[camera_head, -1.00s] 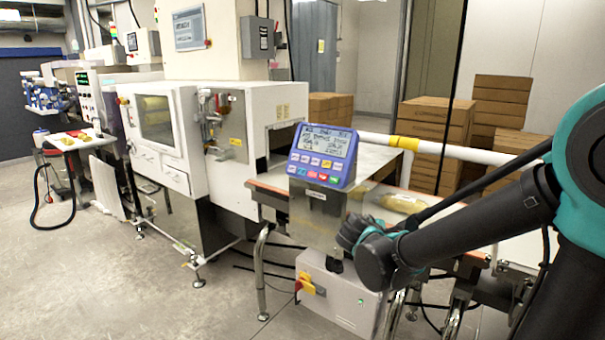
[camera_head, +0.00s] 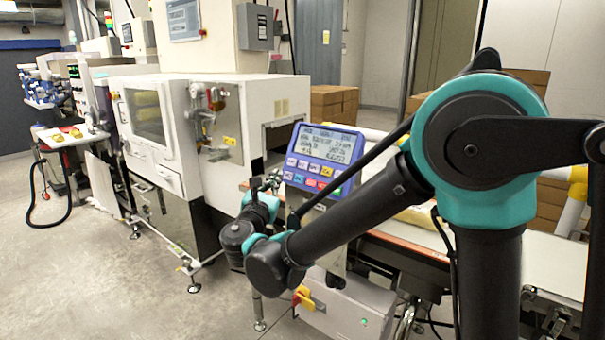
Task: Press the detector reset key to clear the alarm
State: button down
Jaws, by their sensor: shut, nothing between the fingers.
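The blue control panel (camera_head: 352,172) stands on a post at the belt's near side, with a lit text screen (camera_head: 326,144) above rows of small coloured keys (camera_head: 310,172). Red, orange, blue and pale keys show, but their labels are too small to read, so I cannot tell which is the reset key. My gripper (camera_head: 264,184) is shut and empty at the panel's lower left. It is small and partly hidden by my wrist; I see no clear contact with a key. My arm crosses the panel's lower right corner.
A white inspection machine (camera_head: 262,104) with a tunnel opening stands left of the panel. The conveyor belt (camera_head: 490,247) runs behind my arm, with a yellow pack (camera_head: 415,216) on it. A white cabinet (camera_head: 350,305) sits below. Floor at the left front is clear.

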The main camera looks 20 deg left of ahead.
aim_at(299, 179)
jog(key=shift+w+a+r, duration=0.15)
jog(key=shift+w+a, duration=0.1)
jog(key=shift+a, duration=0.15)
jog(key=shift+w, duration=0.1)
jog(key=shift+w+d+f, duration=0.5)
jog(key=shift+w+f, duration=0.15)
jog(key=shift+w, duration=0.55)
jog(key=shift+w+d+f, duration=0.55)
jog(key=shift+w+f, duration=0.15)
jog(key=shift+w, duration=0.45)
jog(key=shift+w+d+f, duration=0.5)
jog(key=shift+w+f, duration=0.15)
jog(key=shift+w, duration=0.55)
jog(key=shift+w+d+f, duration=0.15)
jog(key=shift+w+f, duration=0.05)
jog(key=shift+w, duration=0.15)
jog(key=shift+w+d+f, duration=0.15)
jog(key=shift+w+f, duration=0.05)
jog(key=shift+w, duration=0.1)
jog(key=shift+s+a+r, duration=0.3)
jog(key=shift+s+r, duration=0.1)
jog(key=shift+s, duration=0.25)
jog(key=shift+s, duration=0.1)
